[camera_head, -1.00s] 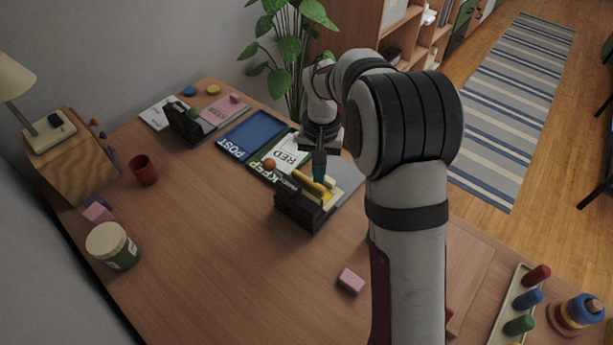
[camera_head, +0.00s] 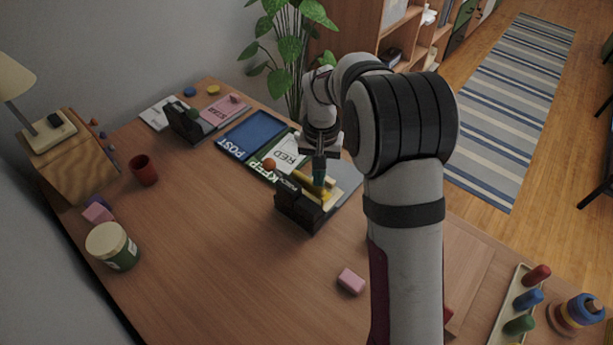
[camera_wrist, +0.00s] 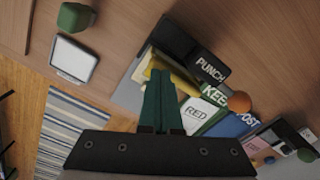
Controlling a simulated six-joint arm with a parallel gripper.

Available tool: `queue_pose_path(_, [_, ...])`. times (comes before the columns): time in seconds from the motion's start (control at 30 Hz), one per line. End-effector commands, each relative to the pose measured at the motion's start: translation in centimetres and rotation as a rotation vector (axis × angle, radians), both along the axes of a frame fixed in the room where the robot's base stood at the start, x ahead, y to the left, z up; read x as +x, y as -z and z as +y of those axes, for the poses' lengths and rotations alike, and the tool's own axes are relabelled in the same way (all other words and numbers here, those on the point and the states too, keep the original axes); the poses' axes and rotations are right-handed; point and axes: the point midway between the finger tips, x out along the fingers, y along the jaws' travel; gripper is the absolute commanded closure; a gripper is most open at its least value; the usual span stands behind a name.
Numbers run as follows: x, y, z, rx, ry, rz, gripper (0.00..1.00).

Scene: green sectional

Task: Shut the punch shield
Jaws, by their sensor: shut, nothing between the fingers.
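The punch is a dark box (camera_head: 297,208) with its name on the side, on the desk in the middle of the head view. Its label "PUNCH" (camera_wrist: 210,67) reads in the wrist view. A yellow part (camera_head: 312,189) lies along its far side, and it also shows in the wrist view (camera_wrist: 154,67); I cannot tell whether this is the shield. My gripper (camera_head: 319,181) is shut and empty, its dark green fingers (camera_wrist: 160,76) pointing down at the yellow part. The fingers partly cover that part; I cannot tell whether they touch it.
A grey plate (camera_head: 349,180) lies behind the punch. A pink block (camera_head: 351,281) lies in front. The left desk middle is clear.

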Motion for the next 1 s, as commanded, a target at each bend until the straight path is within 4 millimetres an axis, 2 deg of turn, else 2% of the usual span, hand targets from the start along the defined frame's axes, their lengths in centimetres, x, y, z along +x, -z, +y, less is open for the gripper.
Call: queue_pose_path(1.0, [0.0, 3.1, 0.0, 0.0, 0.0, 0.001, 1.0])
